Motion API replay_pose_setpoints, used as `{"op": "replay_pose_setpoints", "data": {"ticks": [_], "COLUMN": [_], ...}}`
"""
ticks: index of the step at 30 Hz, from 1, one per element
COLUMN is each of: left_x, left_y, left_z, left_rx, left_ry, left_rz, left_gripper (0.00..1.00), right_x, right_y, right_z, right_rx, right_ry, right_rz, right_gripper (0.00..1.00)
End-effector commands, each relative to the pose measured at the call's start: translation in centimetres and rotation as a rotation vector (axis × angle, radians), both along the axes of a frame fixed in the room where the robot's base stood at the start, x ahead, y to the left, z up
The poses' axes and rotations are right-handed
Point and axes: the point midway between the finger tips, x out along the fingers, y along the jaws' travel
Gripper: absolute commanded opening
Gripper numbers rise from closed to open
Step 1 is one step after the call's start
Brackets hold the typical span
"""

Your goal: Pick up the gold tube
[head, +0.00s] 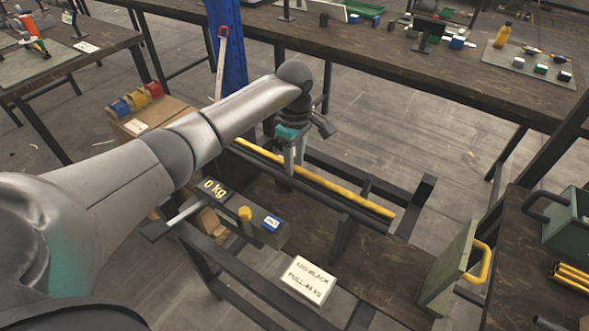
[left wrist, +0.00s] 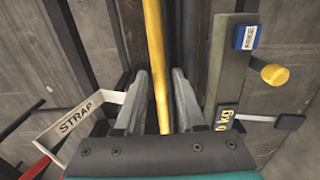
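The gold tube (head: 345,193) is a long yellow rod lying lengthwise along a dark frame in the middle of the head view. My left gripper (head: 291,166) is over the tube, pointing down. In the left wrist view the tube (left wrist: 155,50) runs between the two grey fingers of the left gripper (left wrist: 160,85). The fingers stand apart, with a gap on each side of the tube. My right gripper is not in view.
A press with a "0 kg" readout (head: 215,188) and a yellow knob stands beside the tube. A white sign (head: 308,280) lies in front.

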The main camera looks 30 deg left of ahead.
Motion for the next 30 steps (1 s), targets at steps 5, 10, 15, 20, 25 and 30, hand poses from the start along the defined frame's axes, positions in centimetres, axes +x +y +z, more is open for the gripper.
{"op": "replay_pose_setpoints", "data": {"ticks": [5, 10, 15, 20, 25, 30], "left_x": [0.04, 0.03, 0.02, 0.02, 0.02, 0.05], "left_y": [-0.02, -0.01, 0.0, 0.01, 0.01, 0.01], "left_z": [-0.15, -0.13, -0.12, -0.11, -0.1, -0.05], "left_rx": [0.0, 0.0, 0.0, 0.0, 0.0, 0.0], "left_ry": [-0.002, -0.001, -0.001, -0.001, -0.001, -0.002], "left_rz": [0.0, 0.0, 0.0, 0.0, 0.0, 0.001], "left_gripper": [0.39, 0.28, 0.08, 0.0, 0.0, 0.0], "right_x": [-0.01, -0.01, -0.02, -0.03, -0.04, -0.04], "right_y": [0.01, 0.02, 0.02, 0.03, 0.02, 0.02], "right_z": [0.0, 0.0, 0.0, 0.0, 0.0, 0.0], "right_rx": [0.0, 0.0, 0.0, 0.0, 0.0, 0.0], "right_ry": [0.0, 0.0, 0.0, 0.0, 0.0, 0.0], "right_rz": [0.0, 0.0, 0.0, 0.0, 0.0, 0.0], "right_gripper": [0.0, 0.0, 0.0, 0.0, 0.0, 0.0]}}
